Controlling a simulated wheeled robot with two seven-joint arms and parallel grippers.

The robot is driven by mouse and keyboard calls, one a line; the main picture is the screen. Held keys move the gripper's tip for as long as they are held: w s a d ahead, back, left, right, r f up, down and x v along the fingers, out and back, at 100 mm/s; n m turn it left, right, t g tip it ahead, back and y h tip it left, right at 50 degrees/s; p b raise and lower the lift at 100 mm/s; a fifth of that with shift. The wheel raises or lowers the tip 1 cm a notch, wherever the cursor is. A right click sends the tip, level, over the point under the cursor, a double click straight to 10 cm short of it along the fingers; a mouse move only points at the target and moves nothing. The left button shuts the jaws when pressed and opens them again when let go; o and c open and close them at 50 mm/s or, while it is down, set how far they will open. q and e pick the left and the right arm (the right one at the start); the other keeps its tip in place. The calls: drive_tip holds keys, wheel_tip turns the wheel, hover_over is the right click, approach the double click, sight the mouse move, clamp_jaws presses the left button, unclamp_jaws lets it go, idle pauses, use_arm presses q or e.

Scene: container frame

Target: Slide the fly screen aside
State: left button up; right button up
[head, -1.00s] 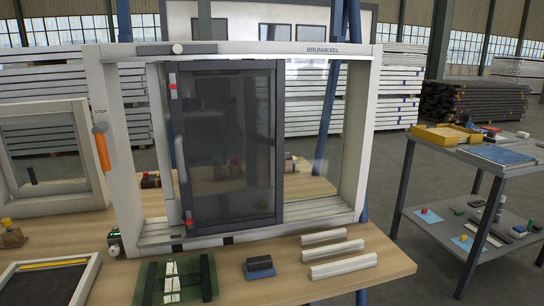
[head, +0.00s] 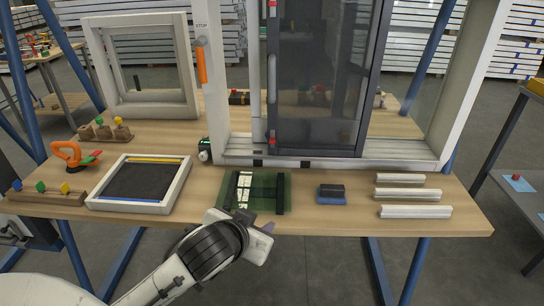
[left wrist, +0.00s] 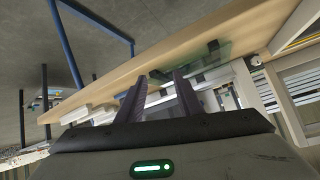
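A dark-framed see-through panel (head: 318,85), which looks like the fly screen, stands upright inside the pale window frame (head: 462,90). It sits left of the middle, with an open-looking bay to its right. A slim grey handle (head: 269,75) and red tabs are on its left edge. My left gripper (head: 265,232) is low at the table's front edge, in front of and below the window, touching nothing that I can see. In the left wrist view its two dark fingers (left wrist: 162,88) are apart with nothing between them. My right gripper is not in view.
A dark-filled tray frame (head: 180,190) and an orange tool (head: 68,154) are to the left. An orange lever (head: 201,66) is on the left jamb.

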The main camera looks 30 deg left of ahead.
use_arm(q)
drive_tip(key=w+a+r+n+t+y, duration=0.2)
drive_tip(key=w+a+r+t, duration=0.2)
drive_tip(key=w+r, duration=0.6)
drive_tip(key=n+t+y, duration=0.1)
drive_tip(key=t, duration=0.2)
approach(271, 82)
drive_tip(key=w, duration=0.1)
drive_tip(key=p+x, duration=0.1)
drive_tip(key=x, duration=0.8)
drive_tip(key=shift+s+a+r+p, duration=0.1)
drive_tip(key=shift+a+r+p, duration=0.05)
drive_tip(key=shift+p, duration=0.15)
drive_tip(key=shift+w+a, duration=0.2)
drive_tip(key=shift+w, duration=0.35)
clamp_jaws()
